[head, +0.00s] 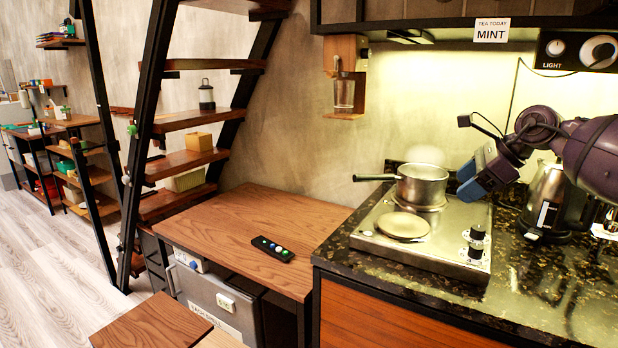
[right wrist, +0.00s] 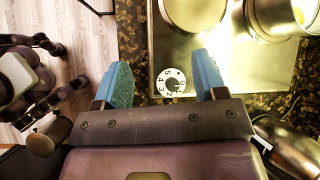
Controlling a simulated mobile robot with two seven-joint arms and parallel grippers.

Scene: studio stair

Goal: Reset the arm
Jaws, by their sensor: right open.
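My right arm comes in from the right in the head view. Its gripper (head: 470,180), with blue fingers, is above the right side of the steel hob (head: 371,240), just right of the saucepan (head: 422,185). In the right wrist view the two blue fingers of this gripper (right wrist: 162,70) stand wide apart with nothing between them. A numbered hob dial (right wrist: 170,82) shows below and between them. My left gripper does not show in the head view.
A kettle (head: 553,203) stands on the dark stone counter (head: 535,290), close below my right arm. A shelf with a MINT sign (head: 491,30) hangs above. A lower wooden top (head: 240,225) holds a black remote (head: 272,248). Stairs (head: 190,119) rise at left.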

